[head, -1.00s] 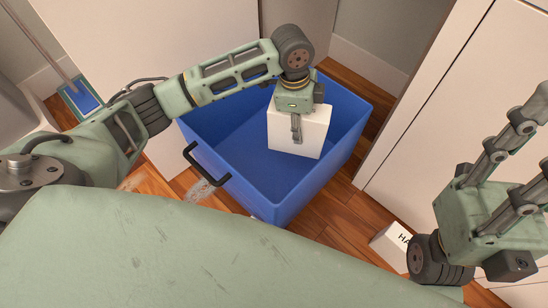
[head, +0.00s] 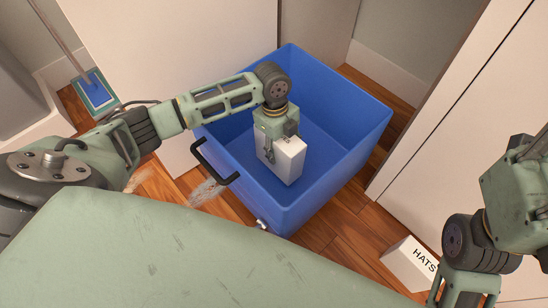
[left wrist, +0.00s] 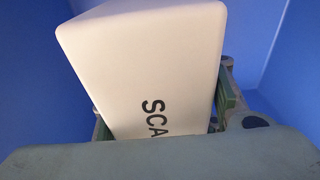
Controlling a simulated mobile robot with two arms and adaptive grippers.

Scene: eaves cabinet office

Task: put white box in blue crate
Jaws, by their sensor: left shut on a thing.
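The white box (head: 287,161) is in the head view, inside the open blue crate (head: 352,130). My left gripper (head: 272,150) points down into the crate and is shut on the box. The left wrist view shows the white box (left wrist: 150,60) close up between the fingers, with the letters "SCA" on it and blue walls around it. I cannot tell whether the box touches the crate floor. My right arm is at the right edge of the head view; its fingertips are not visible.
The crate has a black handle (head: 213,163) on its near left side. A white box marked "HATS" (head: 408,262) lies on the wooden floor at the lower right. Pale cabinet panels stand close on both sides. A blue-headed mop (head: 95,90) is at the upper left.

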